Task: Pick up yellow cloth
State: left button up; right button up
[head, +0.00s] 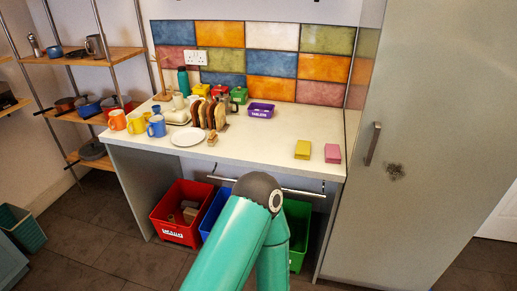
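A yellow folded cloth (303,149) lies flat on the white counter (262,150), near its front edge on the right side. A pink folded cloth (332,153) lies just to the right of it, with a narrow gap between them. Neither gripper shows in the head view. Only a bent teal arm of mine rises from the bottom middle, its dark elbow in front of the space under the counter. Nothing touches the yellow cloth.
A white plate (188,137), a toast rack (209,115), several mugs and a purple tub (261,110) stand left of the cloths. A red bin (181,214), a blue bin and a green bin (299,234) sit below, behind a rail. A tall grey cabinet (430,130) stands right.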

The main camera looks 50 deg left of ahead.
aim_at(303, 148)
jog(key=u, duration=0.45)
jog(key=i, duration=1.05)
jog(key=u, duration=0.05)
